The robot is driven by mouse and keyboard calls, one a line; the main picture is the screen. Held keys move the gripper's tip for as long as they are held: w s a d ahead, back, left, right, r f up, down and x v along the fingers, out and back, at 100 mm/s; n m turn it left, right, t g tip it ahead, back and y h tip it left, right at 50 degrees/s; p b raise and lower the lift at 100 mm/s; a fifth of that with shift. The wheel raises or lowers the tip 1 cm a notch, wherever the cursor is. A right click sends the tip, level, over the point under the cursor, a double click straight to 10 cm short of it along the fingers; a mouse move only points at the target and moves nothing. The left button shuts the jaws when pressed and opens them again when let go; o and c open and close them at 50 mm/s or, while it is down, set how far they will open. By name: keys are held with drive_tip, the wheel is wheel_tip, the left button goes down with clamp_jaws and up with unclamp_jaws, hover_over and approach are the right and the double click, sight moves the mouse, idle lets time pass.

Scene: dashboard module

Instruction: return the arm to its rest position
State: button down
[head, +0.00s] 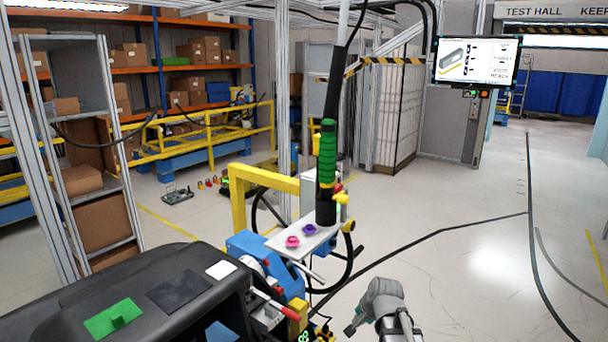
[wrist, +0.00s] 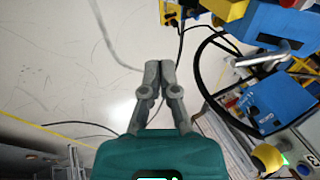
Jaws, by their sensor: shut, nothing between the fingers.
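My gripper (wrist: 160,68) shows in the wrist view with its two grey fingers together and nothing between them. Its teal body fills the bottom middle of that view. Bare pale floor lies beyond the fingertips, and they touch nothing that I can see. In the head view, a grey part of my arm shows at the bottom, right of the blue fixture (head: 252,248). The fingers cannot be made out clearly there.
A small plate (head: 300,240) holds a pink and a purple piece beside a green-wrapped tool (head: 327,165). A yellow frame (head: 238,190) stands behind.

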drive_tip(key=s+f+n+g+h, duration=0.1)
drive_tip(key=s+n+g, duration=0.1)
drive_tip(key=s+n, duration=0.2)
drive_tip(key=s+d+f+n+g+h+b, duration=0.1)
drive_tip(key=s+n, duration=0.3)
drive_tip(key=s, duration=0.6)
drive_tip(key=shift+s+d+f+g+h, duration=0.2)
drive_tip(key=shift+d+f+g+h, duration=0.15)
drive_tip(key=shift+f+g, duration=0.3)
drive_tip(key=shift+a, duration=0.1)
idle(0.9)
